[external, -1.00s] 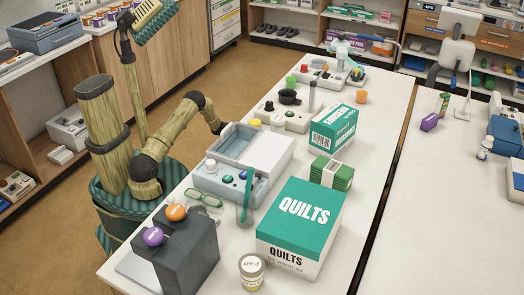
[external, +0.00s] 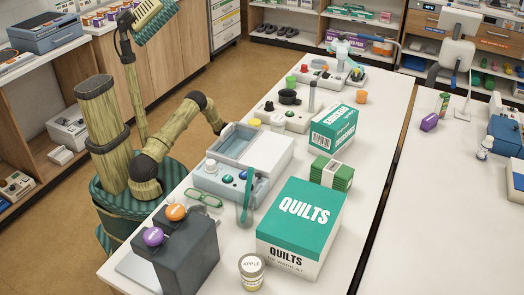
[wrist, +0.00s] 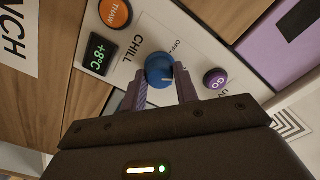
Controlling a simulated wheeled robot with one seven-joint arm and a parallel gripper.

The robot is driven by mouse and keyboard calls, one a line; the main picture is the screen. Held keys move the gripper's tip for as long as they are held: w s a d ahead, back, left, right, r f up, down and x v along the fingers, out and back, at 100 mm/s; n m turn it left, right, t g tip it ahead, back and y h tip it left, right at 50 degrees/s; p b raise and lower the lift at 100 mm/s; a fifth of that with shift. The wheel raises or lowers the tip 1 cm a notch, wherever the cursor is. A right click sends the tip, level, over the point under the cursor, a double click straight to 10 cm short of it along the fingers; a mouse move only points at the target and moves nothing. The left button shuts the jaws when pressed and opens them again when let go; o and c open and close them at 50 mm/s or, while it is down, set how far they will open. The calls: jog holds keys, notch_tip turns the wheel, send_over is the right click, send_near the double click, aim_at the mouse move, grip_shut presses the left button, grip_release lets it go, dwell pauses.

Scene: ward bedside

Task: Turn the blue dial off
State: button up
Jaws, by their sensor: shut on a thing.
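The blue dial (wrist: 159,68) sits on a pale panel (wrist: 205,50) in the wrist view. A light mark shows at the dial's lower edge, and small lettering, which seems to read "OFF", is above and right of it. My gripper (wrist: 161,78) has one finger on each side of the dial and is shut on it. The fingers cover part of the dial's sides. In the external view my arm reaches toward the long white table, but I cannot make out the dial or the fingertips there.
An orange THAW button (wrist: 115,12), a green-lit display (wrist: 98,54) and a purple GO button (wrist: 215,79) flank the dial. In the external view, a grey-blue open-topped device (external: 232,182), green glasses (external: 204,197) and a QUILTS box (external: 303,218) crowd the table near my arm.

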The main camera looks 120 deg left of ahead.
jog(key=shift+n, duration=0.4)
jog(key=n+p, duration=0.4)
jog(key=n, duration=0.6)
jog(key=shift+n+p, duration=0.3)
jog(key=o, duration=1)
jog(key=shift+s, duration=0.15)
jog(key=s, duration=1.7)
jog(key=shift+s+p, duration=0.1)
jog(key=shift+p, duration=0.2)
